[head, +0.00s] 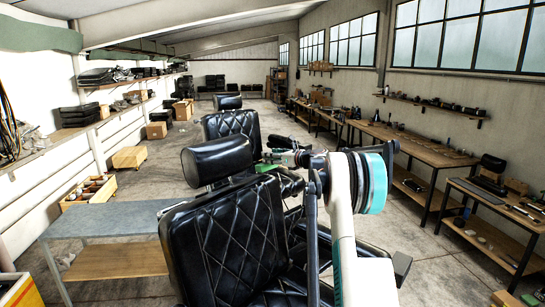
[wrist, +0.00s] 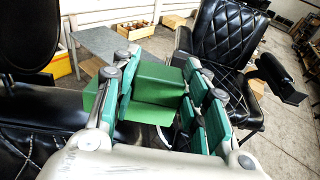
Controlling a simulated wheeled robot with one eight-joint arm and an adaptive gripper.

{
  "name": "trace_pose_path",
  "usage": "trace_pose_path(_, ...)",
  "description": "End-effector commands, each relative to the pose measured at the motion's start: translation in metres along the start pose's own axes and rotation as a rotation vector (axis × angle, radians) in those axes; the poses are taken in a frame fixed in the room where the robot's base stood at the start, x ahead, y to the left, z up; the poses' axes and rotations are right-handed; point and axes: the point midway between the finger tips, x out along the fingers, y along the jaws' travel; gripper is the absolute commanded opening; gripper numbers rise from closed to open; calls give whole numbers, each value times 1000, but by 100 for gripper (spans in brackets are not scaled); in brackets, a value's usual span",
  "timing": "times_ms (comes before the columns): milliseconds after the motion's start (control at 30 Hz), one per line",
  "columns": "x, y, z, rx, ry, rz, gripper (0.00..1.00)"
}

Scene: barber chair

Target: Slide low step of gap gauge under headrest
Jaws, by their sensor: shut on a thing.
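The black padded headrest (head: 217,161) stands on posts above the quilted backrest (head: 232,240) of the nearest barber chair, with a narrow gap between them. In the wrist view the headrest (wrist: 25,35) is a dark shape at upper left, with the backrest (wrist: 40,125) below. My gripper (head: 277,160) is just right of the headrest. In the wrist view my gripper (wrist: 160,100) is shut on the bright green stepped gap gauge (wrist: 155,76), whose taller part is between the green-padded fingers. A lower green part sticks out left, towards the headrest side. Whether it touches the chair cannot be told.
A grey-topped table (head: 110,218) stands left of the chair. A second barber chair (head: 232,124) is behind, and it shows at right in the wrist view (wrist: 222,40). Long workbenches (head: 410,145) line the right wall. Open floor lies between.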

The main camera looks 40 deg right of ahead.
Motion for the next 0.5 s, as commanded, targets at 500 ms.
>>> trace_pose_path(500, 0, 20, -12, 0, 0, 0, 17)
